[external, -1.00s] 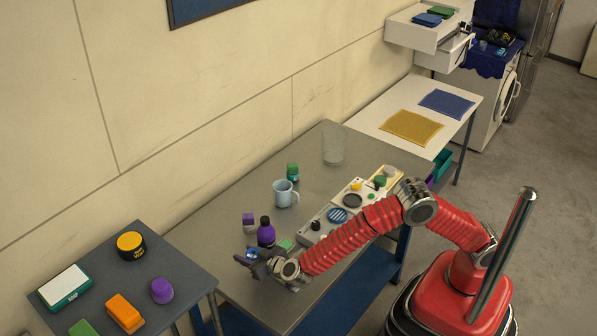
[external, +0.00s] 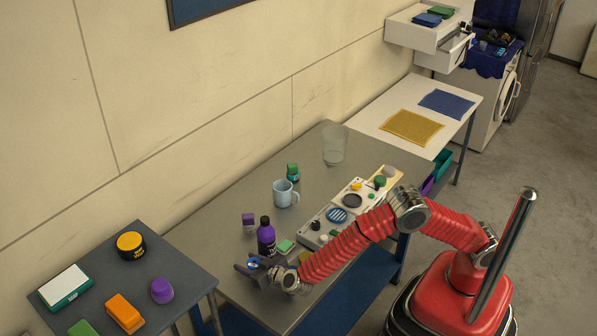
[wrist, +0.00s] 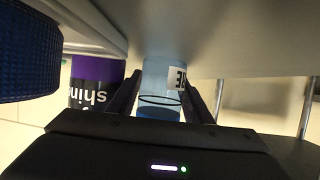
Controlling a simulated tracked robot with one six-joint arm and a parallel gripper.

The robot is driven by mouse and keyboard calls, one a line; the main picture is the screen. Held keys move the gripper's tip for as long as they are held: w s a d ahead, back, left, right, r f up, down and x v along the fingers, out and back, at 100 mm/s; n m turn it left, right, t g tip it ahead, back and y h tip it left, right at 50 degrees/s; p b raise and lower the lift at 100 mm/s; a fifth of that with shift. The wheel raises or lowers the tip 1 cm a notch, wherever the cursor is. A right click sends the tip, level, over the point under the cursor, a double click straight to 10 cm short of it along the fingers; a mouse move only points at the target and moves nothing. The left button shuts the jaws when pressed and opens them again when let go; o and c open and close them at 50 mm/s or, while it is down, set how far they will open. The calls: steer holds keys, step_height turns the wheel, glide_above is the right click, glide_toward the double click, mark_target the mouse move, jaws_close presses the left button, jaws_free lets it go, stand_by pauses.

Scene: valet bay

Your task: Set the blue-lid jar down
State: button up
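The blue-lid jar (external: 253,263) is at my gripper (external: 262,271), near the left front end of the grey table (external: 215,252). In the wrist view the picture is turned over: the jar (wrist: 160,80) has a pale clear body, a black-and-white label and blue at the lower end of the picture. My gripper's two dark fingers (wrist: 163,92) flank it closely and appear shut on it. The jar's far end is close to the grey surface; I cannot tell whether it touches.
A purple bottle (external: 266,238) stands just behind the gripper and shows in the wrist view (wrist: 92,85). The dark side table (external: 185,262) is at left.

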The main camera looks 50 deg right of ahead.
steer(key=shift+r, duration=0.15)
steer(key=v, duration=1.2)
steer(key=shift+r, duration=0.1)
stand_by(0.6)
steer(key=w+d+r+y, duration=0.3)
steer(key=r, duration=0.6)
steer(key=w+d+r+y, duration=0.3)
steer(key=d+r, duration=0.1)
steer(key=r, duration=0.5)
steer(key=s+d+r+n+y, duration=0.1)
steer(key=s+d+r+n, duration=0.1)
steer(key=d+r, duration=0.35)
steer(key=s+d+f+g+h, duration=0.2)
steer(key=s+d+f, duration=0.1)
steer(key=s+d, duration=0.7)
steer(key=s+d+f+g+h, duration=0.2)
steer(key=s+d+f+g, duration=0.1)
steer(key=s+d, duration=0.6)
steer(key=s+d+f+m+g+h, duration=0.1)
steer(key=s+d+f, duration=0.4)
steer(key=s+d, duration=0.5)
steer(key=d+g, duration=0.1)
steer(key=d, duration=0.5)
steer(key=shift+s+f+g+h, duration=0.15)
steer(key=shift+s+g+h, duration=0.15)
steer(key=shift+g+h, duration=0.1)
